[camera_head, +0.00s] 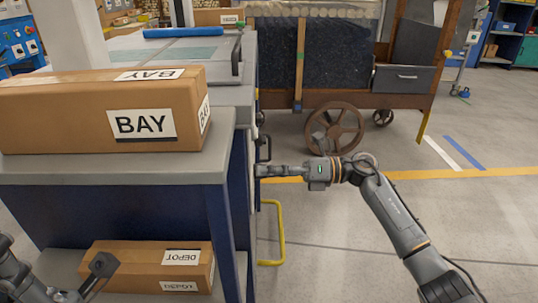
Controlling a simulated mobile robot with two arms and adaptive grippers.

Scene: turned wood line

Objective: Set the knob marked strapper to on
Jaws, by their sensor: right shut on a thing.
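My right gripper (264,171) reaches in from the right and points left at the side of the grey and blue bench (240,200). Its fingers are shut on a small part at that side, which looks like a knob. The fingers hide most of this part, so its marking and its setting cannot be read. No label reading strapper is legible. My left gripper (98,272) is at the lower left, near the lower shelf, and is partly cut off; its opening is unclear.
A carton marked BAY (60,115) lies on the bench top, and one marked DEPOT (140,262) is on the shelf below. A yellow bar handle (281,235) sticks out below my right gripper. A wheeled cart (335,100) stands behind.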

